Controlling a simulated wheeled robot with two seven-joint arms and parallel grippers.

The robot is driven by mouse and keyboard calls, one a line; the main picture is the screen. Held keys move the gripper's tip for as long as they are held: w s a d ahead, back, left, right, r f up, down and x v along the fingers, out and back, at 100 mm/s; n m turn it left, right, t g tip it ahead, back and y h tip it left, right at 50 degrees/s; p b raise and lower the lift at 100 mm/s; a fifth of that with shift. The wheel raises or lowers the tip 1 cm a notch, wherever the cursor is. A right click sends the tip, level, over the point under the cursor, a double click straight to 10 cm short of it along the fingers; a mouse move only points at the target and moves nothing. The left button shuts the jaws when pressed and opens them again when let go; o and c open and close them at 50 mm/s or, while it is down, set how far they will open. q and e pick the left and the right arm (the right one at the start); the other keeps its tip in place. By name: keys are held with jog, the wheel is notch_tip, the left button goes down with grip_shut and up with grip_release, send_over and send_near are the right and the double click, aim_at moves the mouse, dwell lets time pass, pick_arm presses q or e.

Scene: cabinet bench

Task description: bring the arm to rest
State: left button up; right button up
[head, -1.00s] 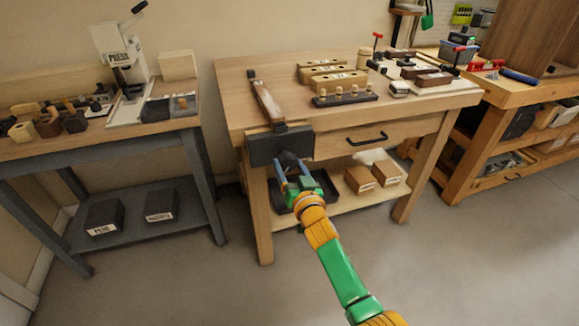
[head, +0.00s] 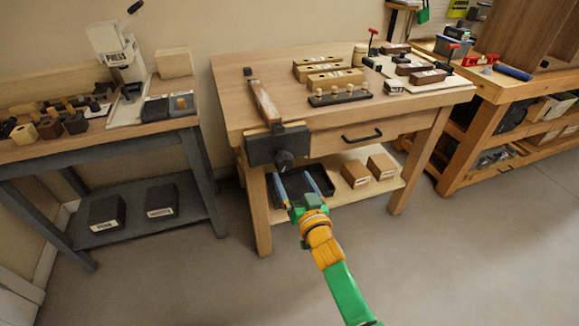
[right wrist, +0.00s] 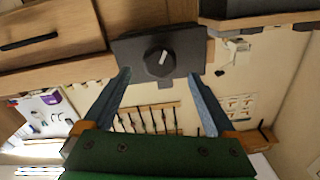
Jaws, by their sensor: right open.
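My right arm comes in from the lower right in the head view. Its green gripper (head: 299,188) has two blue fingers spread apart with nothing between them. The gripper is below and in front of the dark vise (head: 272,146) on the left front corner of the middle bench. In the right wrist view the open fingers (right wrist: 163,98) point toward the vise (right wrist: 135,48) and its round knob (right wrist: 160,62), with a visible gap. My left gripper is not in view.
The wooden bench (head: 225,97) has a drawer with a black handle (head: 362,136). A black tray (head: 320,183) and two brown boxes (head: 368,170) are on its lower shelf. A grey bench (head: 160,140) stands at left, another wooden bench (head: 485,95) at right. The floor in front (head: 200,290) is clear.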

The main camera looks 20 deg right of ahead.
jog(key=shift+s, duration=0.75)
jog(key=s+f+n+g+p, duration=0.1)
jog(key=s+f+g+p, duration=0.25)
jog(key=s+f, duration=0.5)
jog(key=s+f+n+g+p, duration=0.1)
jog(key=s+f+g+p, duration=0.35)
jog(key=f, duration=0.65)
jog(key=s+d+f+n+g, duration=0.1)
jog(key=s+f+g, duration=0.2)
jog(key=s, duration=0.7)
jog(key=s+d+f+n+g+p, duration=0.1)
jog(key=s+f+g, duration=0.2)
jog(key=s, duration=0.7)
jog(key=s+d+f+g+p, duration=0.1)
jog(key=s+f+g, duration=0.1)
jog(key=s, duration=0.8)
jog(key=shift+s+d+f+n+g+h, duration=0.2)
jog(key=shift+s+f+n+g+h, duration=0.1)
jog(key=shift+s+f+n+g, duration=0.15)
jog(key=shift+w, duration=0.2)
